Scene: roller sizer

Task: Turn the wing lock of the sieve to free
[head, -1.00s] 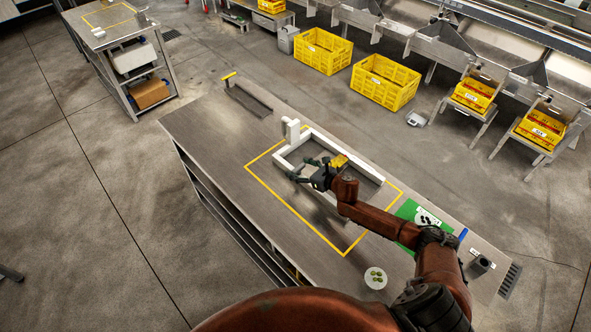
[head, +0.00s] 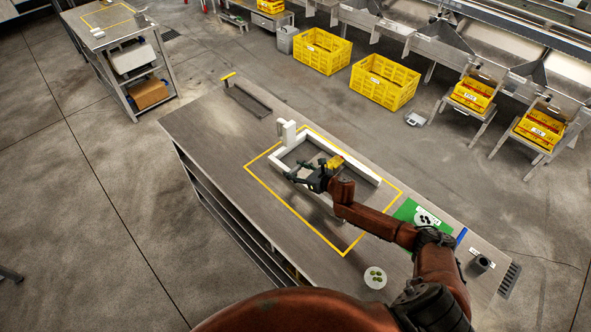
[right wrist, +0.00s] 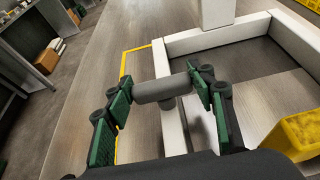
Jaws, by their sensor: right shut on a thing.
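The sieve is a white rectangular frame (head: 363,173) lying on the workbench over the yellow outline; it also shows in the right wrist view (right wrist: 217,36). A grey bar on a short stem, which looks like the wing lock (right wrist: 160,89), stands at the near side of the frame. My right gripper (head: 300,173) is at that near side. In the right wrist view my right gripper (right wrist: 165,90) has its green-padded fingers shut on the two ends of the bar. The bar lies crosswise between the fingers. My left gripper is not in view.
A yellow block (head: 338,161) sits by the frame, close to my right gripper. A white upright block (head: 287,132) stands at the frame's far left corner. A green sheet (head: 408,212) and a round white dish (head: 375,276) lie to the right.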

